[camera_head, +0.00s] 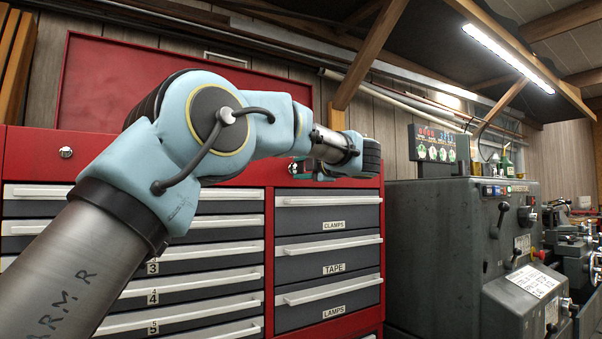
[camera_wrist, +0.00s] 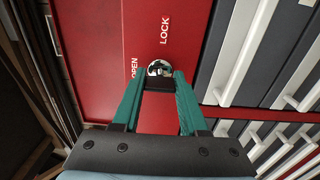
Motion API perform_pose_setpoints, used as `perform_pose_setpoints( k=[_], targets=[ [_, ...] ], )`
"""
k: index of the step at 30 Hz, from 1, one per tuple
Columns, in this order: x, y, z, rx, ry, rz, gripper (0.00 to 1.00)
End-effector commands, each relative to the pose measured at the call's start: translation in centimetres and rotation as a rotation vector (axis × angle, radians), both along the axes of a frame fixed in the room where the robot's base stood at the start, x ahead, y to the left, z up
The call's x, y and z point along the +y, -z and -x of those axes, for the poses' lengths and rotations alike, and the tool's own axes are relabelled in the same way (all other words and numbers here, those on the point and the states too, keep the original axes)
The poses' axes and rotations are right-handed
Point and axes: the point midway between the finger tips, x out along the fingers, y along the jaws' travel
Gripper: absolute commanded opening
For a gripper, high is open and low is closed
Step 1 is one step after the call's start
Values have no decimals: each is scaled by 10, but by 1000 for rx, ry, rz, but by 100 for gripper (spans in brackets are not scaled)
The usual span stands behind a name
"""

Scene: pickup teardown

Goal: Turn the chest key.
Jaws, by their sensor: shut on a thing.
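In the wrist view, a dark chest key (camera_wrist: 160,85) sits in a round silver lock (camera_wrist: 159,68) on a red panel of the chest (camera_wrist: 110,65). The word LOCK is printed beyond the lock and OPEN is to its left. My gripper (camera_wrist: 160,82) has teal fingers that are shut on the key's dark head, one on each side. In the head view, my gripper (camera_head: 304,170) reaches the red chest (camera_head: 320,186) above the CLAMPS drawer. The key is too small and hidden to make out there.
A second lock (camera_head: 66,152) is on the chest's left part. Drawers with white handles, such as the CLAMPS drawer (camera_head: 330,214), lie below my gripper. A grey machine (camera_head: 430,240) stands close on the right.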

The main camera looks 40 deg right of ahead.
Motion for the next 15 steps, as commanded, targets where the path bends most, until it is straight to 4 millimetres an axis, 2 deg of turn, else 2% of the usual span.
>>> perform_pose_setpoints(
  k=[12,13,15],
  targets=[
    [0,1,0,3,-1,7,0],
    [0,1,0,3,-1,7,44],
    [0,1,0,3,-1,7,51]
  ],
)
